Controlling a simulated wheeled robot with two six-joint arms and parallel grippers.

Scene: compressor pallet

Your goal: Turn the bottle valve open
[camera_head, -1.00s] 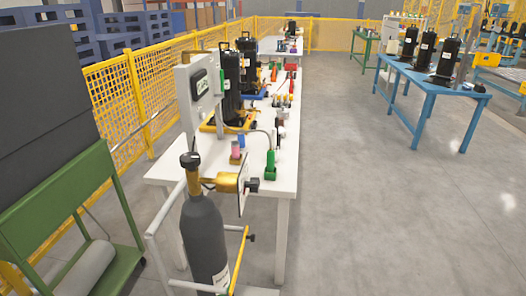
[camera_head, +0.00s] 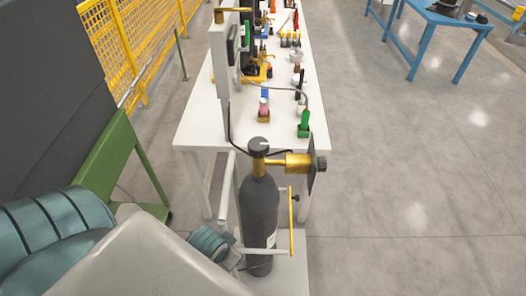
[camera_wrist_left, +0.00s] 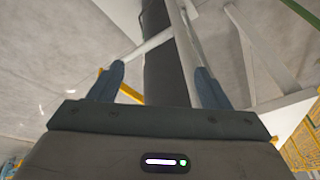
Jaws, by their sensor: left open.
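The dark gas bottle (camera_head: 258,208) stands upright in a white cart frame. Its valve is a black round knob (camera_head: 259,143) on top of a brass neck (camera_head: 258,164). A brass regulator (camera_head: 298,162) sticks out to the right of the neck. My left arm comes in from the lower left, its wrist left of the bottle's lower body and below the valve. My left gripper (camera_wrist_left: 159,70) is open and empty in the left wrist view, with the dark bottle (camera_wrist_left: 163,75) showing between its fingers. I cannot tell whether they touch it. The valve is outside the wrist view. My right gripper is not in view.
A white table (camera_head: 205,125) with a grey panel and small coloured parts stands behind the bottle. A yellow bar (camera_head: 291,225) is on the cart's right side. A green cart (camera_head: 120,160) stands at the left.

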